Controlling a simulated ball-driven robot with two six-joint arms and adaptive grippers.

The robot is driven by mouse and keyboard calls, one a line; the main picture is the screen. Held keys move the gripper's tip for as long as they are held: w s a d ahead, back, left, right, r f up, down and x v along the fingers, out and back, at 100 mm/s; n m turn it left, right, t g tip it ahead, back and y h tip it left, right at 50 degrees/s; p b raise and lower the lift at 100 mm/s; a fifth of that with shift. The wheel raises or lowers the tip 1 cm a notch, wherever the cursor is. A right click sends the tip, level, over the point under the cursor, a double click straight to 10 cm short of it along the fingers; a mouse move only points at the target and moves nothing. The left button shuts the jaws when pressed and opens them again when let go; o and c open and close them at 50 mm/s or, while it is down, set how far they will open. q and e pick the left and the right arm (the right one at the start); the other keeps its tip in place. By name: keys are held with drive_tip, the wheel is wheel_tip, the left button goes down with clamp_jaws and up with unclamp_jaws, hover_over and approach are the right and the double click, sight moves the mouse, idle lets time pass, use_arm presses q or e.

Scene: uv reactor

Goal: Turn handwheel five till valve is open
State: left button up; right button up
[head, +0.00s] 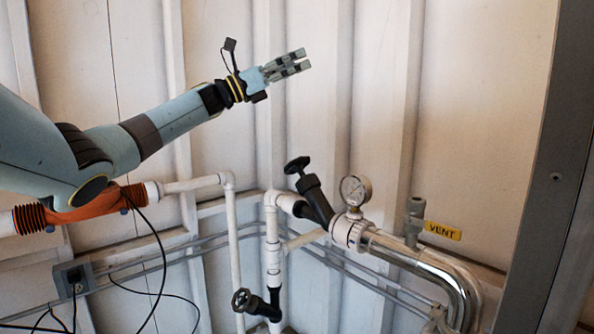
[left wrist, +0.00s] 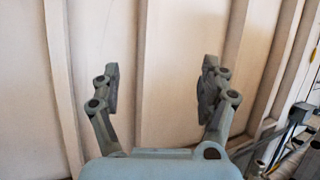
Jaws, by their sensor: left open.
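Two black handwheels show in the head view, and I can read no number on either. The upper handwheel (head: 297,165) sits on a tilted black valve body (head: 315,197) joined to white pipe. The lower handwheel (head: 241,300) sits on another black valve (head: 265,307) near the bottom. My left gripper (head: 304,60) is raised well above the upper handwheel, touching nothing, its fingers pointing right. In the left wrist view my left gripper (left wrist: 160,78) is open and empty, with only wall panels between its fingers. My right gripper is not in view.
A pressure gauge (head: 355,190) stands right of the upper valve, beside a shiny metal pipe (head: 425,262) and a yellow VENT label (head: 442,231). White pipes (head: 232,240) run below my left arm. A grey post (head: 550,170) stands at right. The ribbed wall is bare around the gripper.

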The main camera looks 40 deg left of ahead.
use_arm(q)
drive_tip(key=s+a+f+n+y, duration=0.2)
drive_tip(key=s+f+n+y, duration=0.15)
drive_tip(key=f+n, duration=0.35)
drive_tip(key=n+g+y+b, duration=0.1)
drive_tip(key=n+g, duration=0.2)
approach(289, 169)
drive_tip(key=w, duration=0.2)
drive_tip(key=b+x, duration=0.1)
drive_tip(key=x, duration=0.4)
drive_tip(key=b+x, duration=0.1)
drive_tip(key=x, duration=0.3)
drive_tip(key=shift+w+b, duration=0.3)
drive_tip(key=shift+w, duration=0.15)
drive_tip(key=shift+w+d+f, duration=0.1)
drive_tip(key=shift+w+d, duration=0.05)
drive_tip(key=shift+w, duration=0.25)
